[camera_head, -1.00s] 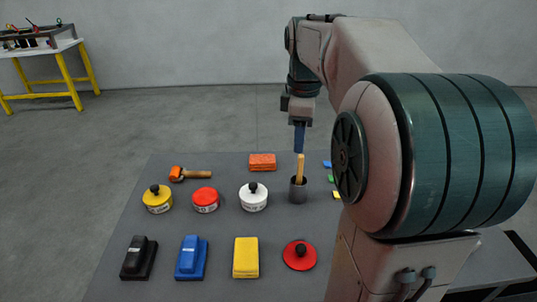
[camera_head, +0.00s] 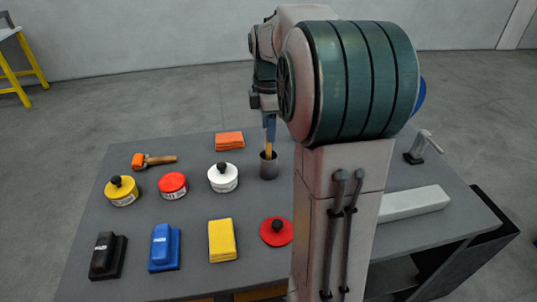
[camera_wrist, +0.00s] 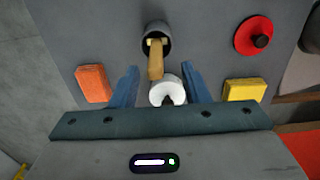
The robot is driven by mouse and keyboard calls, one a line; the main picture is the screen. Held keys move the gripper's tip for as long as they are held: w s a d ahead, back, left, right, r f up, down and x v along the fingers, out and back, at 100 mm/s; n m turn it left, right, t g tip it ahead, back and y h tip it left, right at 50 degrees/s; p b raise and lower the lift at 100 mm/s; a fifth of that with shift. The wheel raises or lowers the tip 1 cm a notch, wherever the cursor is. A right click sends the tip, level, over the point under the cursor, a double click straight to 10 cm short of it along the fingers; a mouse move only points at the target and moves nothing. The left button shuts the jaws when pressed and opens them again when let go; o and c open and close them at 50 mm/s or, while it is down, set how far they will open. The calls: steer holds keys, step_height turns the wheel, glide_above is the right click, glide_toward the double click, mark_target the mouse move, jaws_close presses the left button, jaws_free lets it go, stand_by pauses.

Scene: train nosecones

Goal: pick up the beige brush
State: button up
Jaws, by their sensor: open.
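The beige brush stands handle-up in a dark grey cup; its handle (camera_head: 268,151) shows in the head view and also in the wrist view (camera_wrist: 155,62). Its lower end is hidden inside the cup (camera_head: 269,169). My gripper (camera_head: 270,130) points down above the cup, with its blue fingers at the top of the handle. In the wrist view, the two fingers (camera_wrist: 160,70) are apart, one on each side of the handle, with gaps. My gripper is open and holds nothing.
A white tin (camera_head: 223,178), red tin (camera_head: 173,185) and yellow tin (camera_head: 121,191) stand left of the cup. An orange sponge (camera_head: 230,141) lies behind, a red lid (camera_head: 277,232) in front. My arm hides part of the grey table (camera_head: 195,205).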

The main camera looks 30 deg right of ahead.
mark_target(268, 146)
steer(key=f, duration=0.4)
steer(key=shift+w+d+f, duration=0.15)
steer(key=shift+w, duration=0.1)
jaws_close()
